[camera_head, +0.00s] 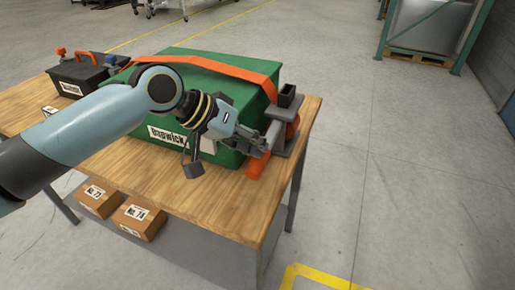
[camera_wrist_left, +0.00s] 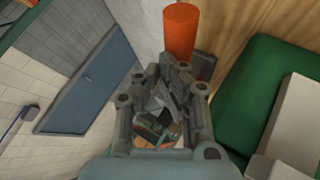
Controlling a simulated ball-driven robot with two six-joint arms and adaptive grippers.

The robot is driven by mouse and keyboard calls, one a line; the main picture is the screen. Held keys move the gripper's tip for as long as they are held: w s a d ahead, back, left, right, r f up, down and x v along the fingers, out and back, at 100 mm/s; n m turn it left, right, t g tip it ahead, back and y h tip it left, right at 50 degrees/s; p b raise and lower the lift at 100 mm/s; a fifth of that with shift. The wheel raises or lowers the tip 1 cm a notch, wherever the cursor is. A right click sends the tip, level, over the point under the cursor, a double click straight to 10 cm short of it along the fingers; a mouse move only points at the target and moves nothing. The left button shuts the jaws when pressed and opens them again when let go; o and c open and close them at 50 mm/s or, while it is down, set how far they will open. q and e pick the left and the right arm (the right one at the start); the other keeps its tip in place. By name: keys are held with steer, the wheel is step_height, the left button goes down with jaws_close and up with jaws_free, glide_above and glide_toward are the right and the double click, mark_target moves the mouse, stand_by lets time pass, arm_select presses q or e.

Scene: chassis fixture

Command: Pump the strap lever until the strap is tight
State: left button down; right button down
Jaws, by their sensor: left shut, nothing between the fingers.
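The orange strap (camera_head: 215,65) runs over the top of the green box (camera_head: 205,88) on the wooden table. At its right end is a grey strap ratchet (camera_head: 284,138) with a dark block on top. An orange cylindrical lever grip (camera_head: 254,169) shows low beside the box's right corner. My left gripper (camera_head: 263,146) is at the ratchet, just above that grip, shut and empty. In the left wrist view an orange cylinder (camera_wrist_left: 180,32) stands just beyond the fingers (camera_wrist_left: 175,75); I cannot tell whether they touch it. My right gripper is out of view.
A dark toolbox (camera_head: 85,72) with an orange handle stands at the table's left back. Two cardboard boxes (camera_head: 139,217) sit on the shelf below. The table's front (camera_head: 215,200) is largely clear. Open floor (camera_head: 400,190) lies to the right.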

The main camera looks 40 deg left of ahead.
mark_target(253, 158)
arm_select(q)
steer(key=shift+f+b, duration=1.15)
steer(key=shift+f, duration=0.95)
stand_by(1.3)
steer(key=shift+r, duration=0.15)
steer(key=shift+r+p, duration=3.85)
steer(key=shift+p, duration=0.35)
step_height(253, 158, up, 5)
steer(key=p, duration=0.5)
steer(key=shift+w+f, duration=0.1)
